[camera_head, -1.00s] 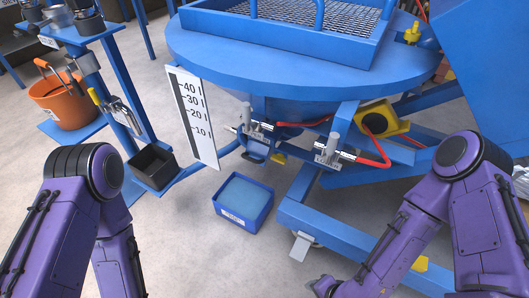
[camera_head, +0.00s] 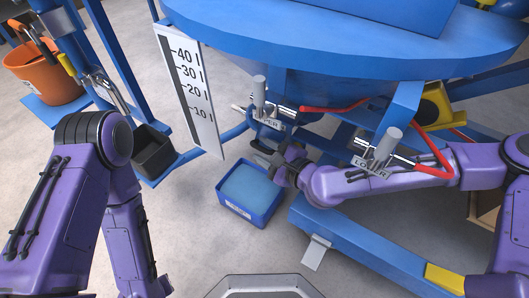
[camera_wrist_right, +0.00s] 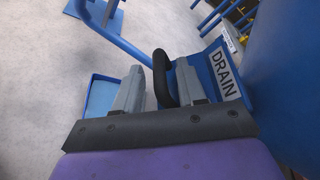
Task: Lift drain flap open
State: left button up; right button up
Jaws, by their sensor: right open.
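The drain flap (camera_wrist_right: 228,82) is blue with a white DRAIN label and shows at the right in the right wrist view. Its black curved handle (camera_wrist_right: 162,72) stands between the two grey fingers of my right gripper (camera_wrist_right: 159,66). The fingers are open, one on each side of the handle. I cannot tell whether either finger touches it. In the head view my right gripper (camera_head: 268,166) is under the blue mixer body (camera_head: 335,55), and largely hides the flap there. The flap looks closed.
A blue bin (camera_head: 236,211) stands on the floor just below my right gripper. UPPER and LOWER valves (camera_head: 385,145) with red hoses are close to my right arm. A scale board (camera_head: 190,90), black box (camera_head: 153,152) and orange bucket (camera_head: 45,75) are at the left.

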jog(key=shift+w+a, duration=0.1)
jog(key=shift+a, duration=0.05)
grip_shut()
notch_tip(320, 180, up, 2)
jog(key=m+g+p, duration=0.1)
jog(key=p, duration=0.2)
jog(key=shift+m, duration=0.3)
jog(key=shift+a+r+m+g+p, duration=0.1)
jog(key=shift+r+m+g+p, duration=0.2)
jog(key=shift+m+g, duration=0.25)
pick_arm(q)
jog(key=r, duration=0.3)
jog(key=shift+w+a+r+t, duration=0.15)
jog(key=shift+w+t, duration=0.15)
jog(key=shift+w, duration=0.05)
pick_arm(e)
jog(key=shift+s+f, duration=0.15)
jog(key=shift+s, duration=0.05)
